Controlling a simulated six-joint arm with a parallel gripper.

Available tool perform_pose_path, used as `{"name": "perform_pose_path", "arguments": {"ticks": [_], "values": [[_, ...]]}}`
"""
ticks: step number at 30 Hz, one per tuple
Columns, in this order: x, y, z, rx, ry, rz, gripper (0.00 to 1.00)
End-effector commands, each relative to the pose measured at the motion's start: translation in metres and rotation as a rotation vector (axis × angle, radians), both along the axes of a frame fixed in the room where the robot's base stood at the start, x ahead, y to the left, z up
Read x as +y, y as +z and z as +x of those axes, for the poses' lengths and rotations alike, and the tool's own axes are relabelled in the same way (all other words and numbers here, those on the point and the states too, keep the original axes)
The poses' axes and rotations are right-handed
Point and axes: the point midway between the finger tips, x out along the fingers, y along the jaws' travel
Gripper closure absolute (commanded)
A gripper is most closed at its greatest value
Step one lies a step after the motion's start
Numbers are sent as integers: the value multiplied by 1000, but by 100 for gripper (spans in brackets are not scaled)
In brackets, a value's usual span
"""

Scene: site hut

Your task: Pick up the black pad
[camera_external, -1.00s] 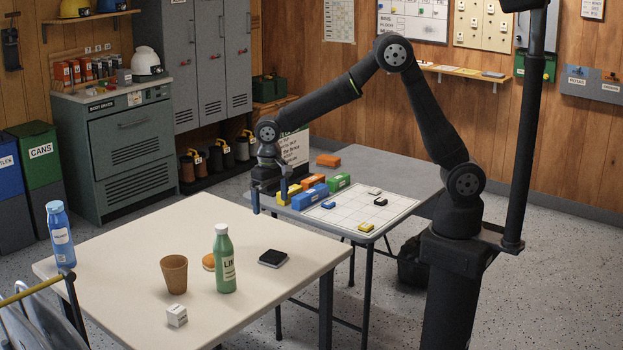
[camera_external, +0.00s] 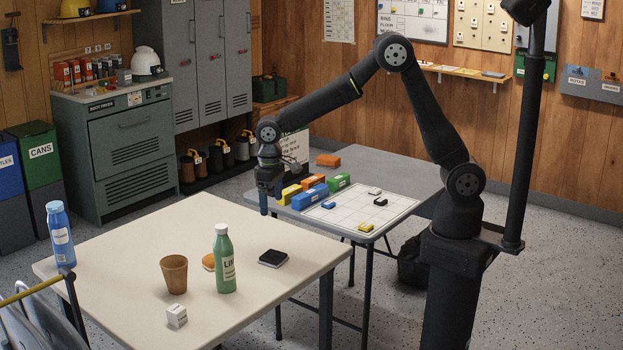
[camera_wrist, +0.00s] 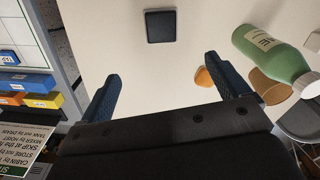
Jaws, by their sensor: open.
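The black pad (camera_external: 273,258) is a small flat square lying on the white table (camera_external: 120,262), right of the green bottle. It also shows at the top middle of the wrist view (camera_wrist: 161,26), lying ahead of the fingers and apart from them. My gripper (camera_external: 268,200) hangs pointing down near the far edge of the white table, beyond the pad and above the tabletop. In the wrist view its two blue fingers (camera_wrist: 170,85) are spread wide with nothing between them.
On the white table stand a green bottle (camera_external: 225,260), a brown cup (camera_external: 174,275), an orange-brown round item (camera_external: 208,262), a white block (camera_external: 177,316) and a blue bottle (camera_external: 60,236). A grey table (camera_external: 400,178) behind holds a white grid board (camera_external: 340,215) and colored blocks.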

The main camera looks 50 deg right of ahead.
Motion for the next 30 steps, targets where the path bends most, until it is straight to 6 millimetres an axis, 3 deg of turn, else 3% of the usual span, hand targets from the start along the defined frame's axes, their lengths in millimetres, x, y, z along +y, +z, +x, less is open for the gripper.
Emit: {"name": "perform_pose_path", "arguments": {"ticks": [12, 18, 25, 30], "values": [[-3, -2, -4, 0, 879, 0, 7], [-4, -3, -6, -1, 1215, 1, 7], [-5, -6, -6, 0, 1370, 0, 7], [-5, -32, -7, 6, 1378, 0, 7]]}}
